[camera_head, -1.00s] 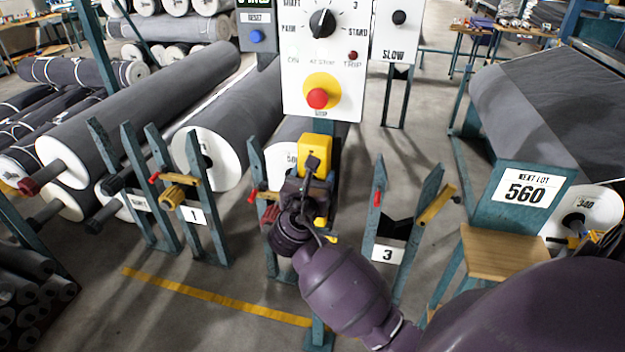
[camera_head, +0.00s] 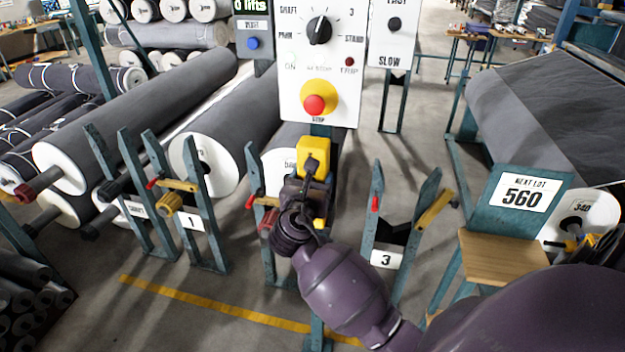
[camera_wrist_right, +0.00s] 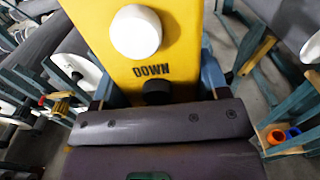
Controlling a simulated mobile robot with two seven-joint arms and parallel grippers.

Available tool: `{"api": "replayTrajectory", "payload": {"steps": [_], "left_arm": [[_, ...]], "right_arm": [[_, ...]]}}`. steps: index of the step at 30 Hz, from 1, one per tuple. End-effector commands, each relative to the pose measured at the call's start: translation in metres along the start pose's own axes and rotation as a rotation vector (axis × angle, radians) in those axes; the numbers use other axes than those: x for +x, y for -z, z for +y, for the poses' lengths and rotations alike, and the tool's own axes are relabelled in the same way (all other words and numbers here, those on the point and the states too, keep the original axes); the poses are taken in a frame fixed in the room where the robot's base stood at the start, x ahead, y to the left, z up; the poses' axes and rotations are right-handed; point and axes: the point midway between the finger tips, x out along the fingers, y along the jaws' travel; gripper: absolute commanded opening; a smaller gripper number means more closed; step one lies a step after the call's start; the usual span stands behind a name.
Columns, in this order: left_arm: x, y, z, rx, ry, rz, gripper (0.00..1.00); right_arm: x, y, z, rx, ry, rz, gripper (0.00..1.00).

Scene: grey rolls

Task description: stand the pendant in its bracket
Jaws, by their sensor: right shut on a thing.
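The yellow pendant (camera_head: 313,152) is upright in my right gripper (camera_head: 308,190), just below the white control panel and in front of its teal post. In the right wrist view the pendant (camera_wrist_right: 185,75) fills the upper middle, with a white button, the word DOWN and a black button. My right gripper (camera_wrist_right: 160,125) is shut on it, its dark jaw lying across the lower part. A small yellow piece shows just below the jaws; I cannot tell whether it is pendant or bracket. The bracket is not clearly visible. My left gripper is out of view.
The white control panel (camera_head: 322,65) has a red stop button (camera_head: 314,105). Teal roll stands labelled 1 (camera_head: 190,221) and 3 (camera_head: 386,259) flank my right arm. A wooden-topped stool (camera_head: 502,256) stands at right. Large grey rolls (camera_head: 140,115) lie at left.

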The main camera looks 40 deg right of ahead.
Motion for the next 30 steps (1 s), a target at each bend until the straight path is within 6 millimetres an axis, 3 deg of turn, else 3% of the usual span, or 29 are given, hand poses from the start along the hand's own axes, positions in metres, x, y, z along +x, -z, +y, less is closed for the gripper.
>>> {"api": "replayTrajectory", "payload": {"steps": [30], "left_arm": [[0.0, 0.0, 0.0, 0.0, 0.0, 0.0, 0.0]], "right_arm": [[0.029, -0.002, 0.0, 0.001, 0.0, -0.004, 0.24]]}}
